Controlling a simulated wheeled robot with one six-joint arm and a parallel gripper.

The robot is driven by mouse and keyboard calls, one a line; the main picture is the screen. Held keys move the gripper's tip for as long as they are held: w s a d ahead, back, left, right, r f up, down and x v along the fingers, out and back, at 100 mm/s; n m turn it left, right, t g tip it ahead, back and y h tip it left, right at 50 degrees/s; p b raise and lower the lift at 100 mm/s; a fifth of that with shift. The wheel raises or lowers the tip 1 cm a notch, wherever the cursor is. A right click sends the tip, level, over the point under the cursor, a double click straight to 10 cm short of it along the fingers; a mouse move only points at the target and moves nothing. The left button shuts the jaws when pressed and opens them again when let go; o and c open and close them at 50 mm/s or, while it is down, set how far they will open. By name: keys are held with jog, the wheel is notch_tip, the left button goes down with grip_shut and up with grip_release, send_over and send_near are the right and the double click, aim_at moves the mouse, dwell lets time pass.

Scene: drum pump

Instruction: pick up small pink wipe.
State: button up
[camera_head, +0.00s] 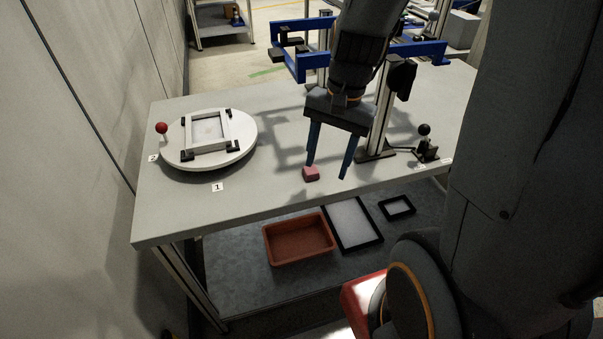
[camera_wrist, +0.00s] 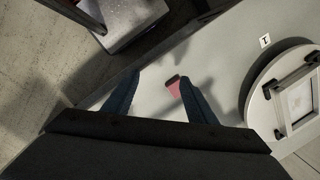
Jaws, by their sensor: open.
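The small pink wipe (camera_head: 311,173) lies on the grey table top near its front edge. My gripper (camera_head: 327,172) is above the table with its two blue fingers apart, pointing down. In the head view the wipe is by the tip of the left finger. In the wrist view the wipe (camera_wrist: 174,87) shows between the fingers of my gripper (camera_wrist: 160,92), closer to the right finger, which partly covers it. The gripper holds nothing. I cannot tell the exact height of the fingertips above the table.
A white round turntable (camera_head: 246,146) with a square frame and a red knob stands on the left of the table (camera_head: 180,225). A metal post with blue brackets (camera_head: 425,50) and a black-knobbed lever (camera_head: 425,142) are on the right. An orange tray (camera_head: 300,240) sits on the lower shelf.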

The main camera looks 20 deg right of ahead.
aim_at(313, 169)
jog(key=w+d+r+m+y, duration=0.1)
jog(key=w+d+m+y, duration=0.15)
jog(key=w+m, duration=0.5)
jog(key=shift+m, duration=0.95)
jog(key=shift+s+p+x, duration=0.25)
jog(key=shift+s+x, duration=0.05)
jog(key=shift+x, duration=0.95)
jog(key=shift+s+p+x, duration=0.3)
jog(key=shift+x, duration=0.95)
jog(key=shift+s+p+x, duration=0.25)
jog(key=shift+s+x, duration=0.05)
jog(key=shift+x, duration=0.95)
jog(key=shift+a, duration=0.15)
jog(key=c, duration=1.1)
